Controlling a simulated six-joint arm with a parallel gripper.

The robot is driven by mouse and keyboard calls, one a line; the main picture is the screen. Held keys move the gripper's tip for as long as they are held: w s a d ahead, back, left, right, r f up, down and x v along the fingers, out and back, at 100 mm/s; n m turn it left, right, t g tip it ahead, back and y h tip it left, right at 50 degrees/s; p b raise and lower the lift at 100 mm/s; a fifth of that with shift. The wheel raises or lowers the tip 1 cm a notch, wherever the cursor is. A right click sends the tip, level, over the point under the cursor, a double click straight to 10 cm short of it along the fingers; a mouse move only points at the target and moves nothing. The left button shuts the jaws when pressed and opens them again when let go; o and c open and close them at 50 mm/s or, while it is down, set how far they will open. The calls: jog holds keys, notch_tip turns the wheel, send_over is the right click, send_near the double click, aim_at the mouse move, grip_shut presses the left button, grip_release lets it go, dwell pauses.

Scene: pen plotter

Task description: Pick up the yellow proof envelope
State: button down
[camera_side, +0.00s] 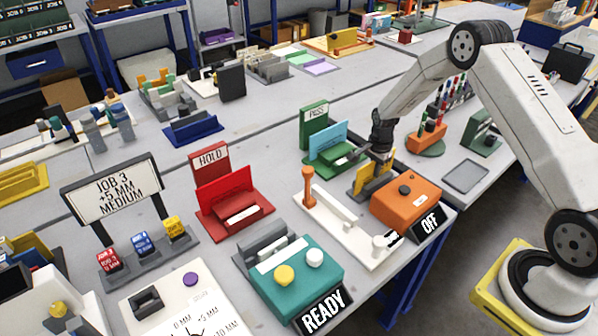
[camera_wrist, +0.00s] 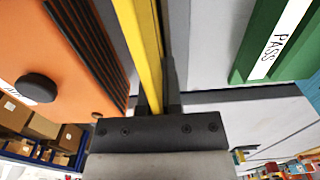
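The yellow proof envelope (camera_side: 371,180) stands upright, edge-on to the arm, between the green PASS stand and the orange box in the side view. In the wrist view it is a long yellow strip (camera_wrist: 140,45) running up from between my fingers. My gripper (camera_side: 382,153) points down at its upper edge. In the wrist view the two dark fingers of my gripper (camera_wrist: 157,100) are close together, one on each side of the yellow strip, with no clear gap. They look shut on it. The envelope's lower part is partly hidden by the orange box.
The orange box (camera_side: 405,203) with the OFF sign stands close on one side. The green PASS stand (camera_side: 315,128), holding a light blue card (camera_side: 327,141), is close on the other. A red HOLD stand (camera_side: 225,195) is further left. A grey tray (camera_side: 466,177) lies empty at right.

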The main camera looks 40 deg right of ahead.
jog(key=shift+r, duration=0.2)
jog(key=shift+r, duration=0.5)
jog(key=s+a+r, duration=0.4)
jog(key=s+r, duration=0.7)
jog(key=s, duration=0.2)
jog(key=shift+s+r, duration=0.2)
jog(key=shift+r, duration=0.1)
